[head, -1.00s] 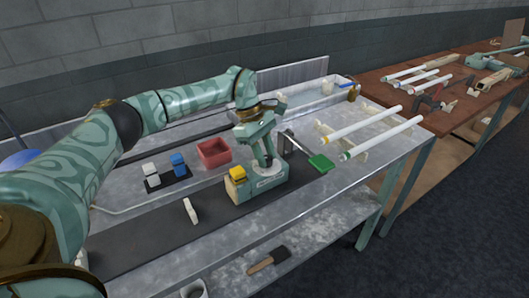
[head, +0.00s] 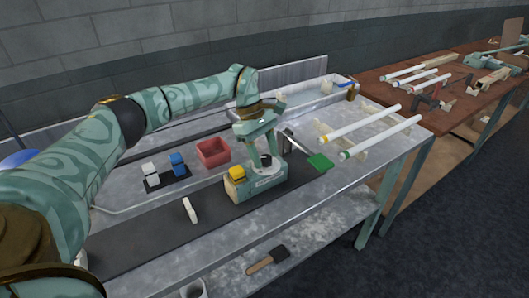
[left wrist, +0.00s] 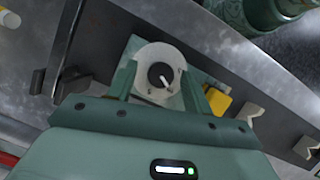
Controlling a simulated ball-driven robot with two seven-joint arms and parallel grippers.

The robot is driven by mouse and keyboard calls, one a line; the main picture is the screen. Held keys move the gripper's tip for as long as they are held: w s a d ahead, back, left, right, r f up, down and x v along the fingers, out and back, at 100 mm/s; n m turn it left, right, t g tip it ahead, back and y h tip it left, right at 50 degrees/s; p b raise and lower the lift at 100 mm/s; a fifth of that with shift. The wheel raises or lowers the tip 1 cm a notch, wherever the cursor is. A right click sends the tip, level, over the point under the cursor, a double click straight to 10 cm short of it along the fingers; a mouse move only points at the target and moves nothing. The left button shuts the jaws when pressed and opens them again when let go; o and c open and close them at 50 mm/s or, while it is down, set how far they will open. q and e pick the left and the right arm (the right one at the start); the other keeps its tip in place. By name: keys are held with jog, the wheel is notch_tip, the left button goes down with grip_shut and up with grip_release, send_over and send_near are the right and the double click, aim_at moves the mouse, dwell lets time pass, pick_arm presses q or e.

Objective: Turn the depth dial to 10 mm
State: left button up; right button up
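The depth dial is a black knob (left wrist: 160,75) with a white pointer, on a round pale plate (left wrist: 153,57). It sits on top of a teal machine (head: 262,183) with a yellow block (head: 237,173) beside it. In the head view the knob (head: 266,160) shows under my left gripper (head: 263,155). In the left wrist view the fingers of my left gripper (left wrist: 158,85) stand apart on either side of the knob, with a gap to it on both sides. The gripper is open and holds nothing. The dial's scale marks are too small to read. My right gripper is not in view.
A red bin (head: 213,153) and a dark holder with white and blue blocks (head: 177,163) stand left of the machine. Pale tubes (head: 362,124) rest on supports farther right. An upright white piece (head: 190,210) stands on the dark strip.

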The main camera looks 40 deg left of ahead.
pick_arm(q)
jog(key=p+v, duration=0.3)
jog(key=v, duration=1.3)
jog(key=shift+a+r, duration=0.1)
